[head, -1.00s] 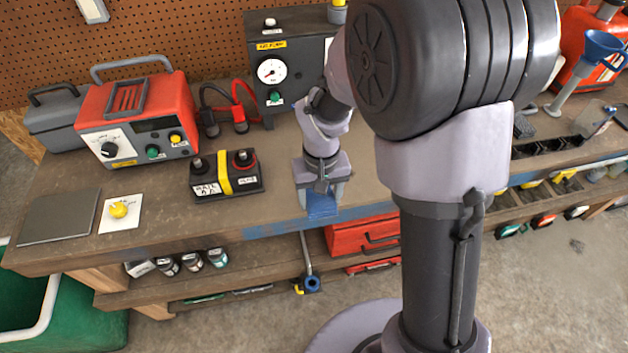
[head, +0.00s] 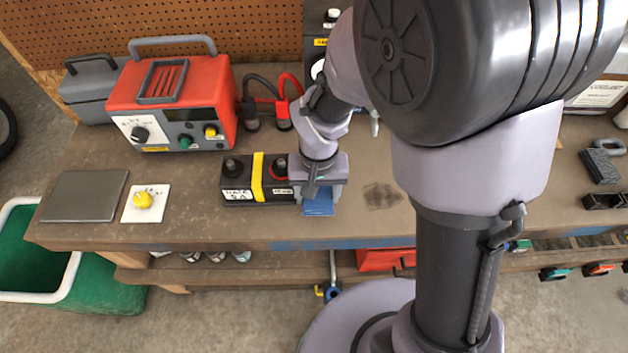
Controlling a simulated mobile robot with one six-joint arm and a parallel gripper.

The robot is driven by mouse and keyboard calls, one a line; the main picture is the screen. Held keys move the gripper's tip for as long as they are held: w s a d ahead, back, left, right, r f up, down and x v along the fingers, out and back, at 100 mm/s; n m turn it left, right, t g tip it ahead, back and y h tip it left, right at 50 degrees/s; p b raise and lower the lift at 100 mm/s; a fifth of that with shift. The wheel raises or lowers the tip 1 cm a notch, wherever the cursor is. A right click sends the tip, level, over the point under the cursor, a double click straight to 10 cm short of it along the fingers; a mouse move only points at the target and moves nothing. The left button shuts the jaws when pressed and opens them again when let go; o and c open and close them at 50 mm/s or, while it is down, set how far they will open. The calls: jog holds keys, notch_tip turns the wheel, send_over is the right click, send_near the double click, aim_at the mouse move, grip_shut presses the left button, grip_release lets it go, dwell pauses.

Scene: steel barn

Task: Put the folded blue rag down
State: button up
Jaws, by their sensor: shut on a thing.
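The folded blue rag (head: 319,203) hangs between the fingers of my gripper (head: 320,196), which is shut on it. It is over the front part of the wooden workbench (head: 200,218), just right of the black battery with the yellow strap (head: 257,180). I cannot tell whether the rag's lower edge touches the bench top. My gripper hides part of the rag and the battery's right end.
A red charger (head: 175,105) with black and red clamps (head: 268,115) stands behind the battery. A grey plate (head: 84,196) and a yellow knob on a white card (head: 144,202) lie at left. Bare bench with a dark stain (head: 382,196) is right of my gripper.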

aim_at(319, 197)
jog(key=f, duration=0.1)
jog(key=f+b, duration=0.1)
jog(key=f, duration=0.1)
jog(key=shift+s+f, duration=0.2)
jog(key=shift+f, duration=0.05)
jog(key=shift+s+r, duration=0.2)
jog(key=shift+f+b, duration=0.3)
jog(key=shift+b, duration=0.05)
jog(key=o, duration=1.3)
jog(key=shift+s, duration=0.2)
